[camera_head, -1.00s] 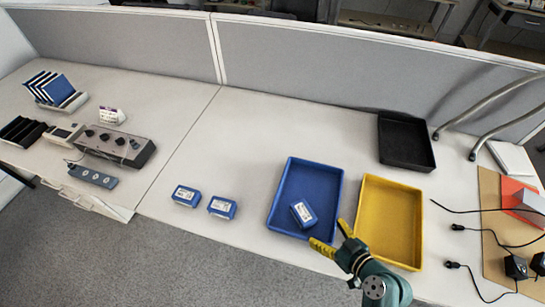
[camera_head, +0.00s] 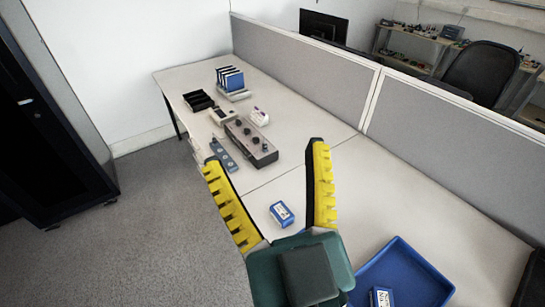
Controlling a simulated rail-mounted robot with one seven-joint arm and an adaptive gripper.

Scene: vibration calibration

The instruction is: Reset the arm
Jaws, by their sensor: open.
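My gripper (camera_head: 268,190) is in the lower middle of the head view. Its two yellow-padded fingers are spread wide, with nothing between them. Past the fingers, a blue-and-white box (camera_head: 282,214) lies on the table, apart from the gripper. My gripper's dark green body hides part of the table's front edge. A blue tray (camera_head: 428,277) lies at the lower right, with one blue-and-white box (camera_head: 381,297) in it, partly cut off by the frame.
A grey control box with knobs (camera_head: 250,142), a blue button strip (camera_head: 223,155), a black tray (camera_head: 198,101) and a rack of blue plates (camera_head: 231,81) stand at the table's far end. A grey partition (camera_head: 300,75) runs behind. A black cabinet (camera_head: 45,130) stands at left.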

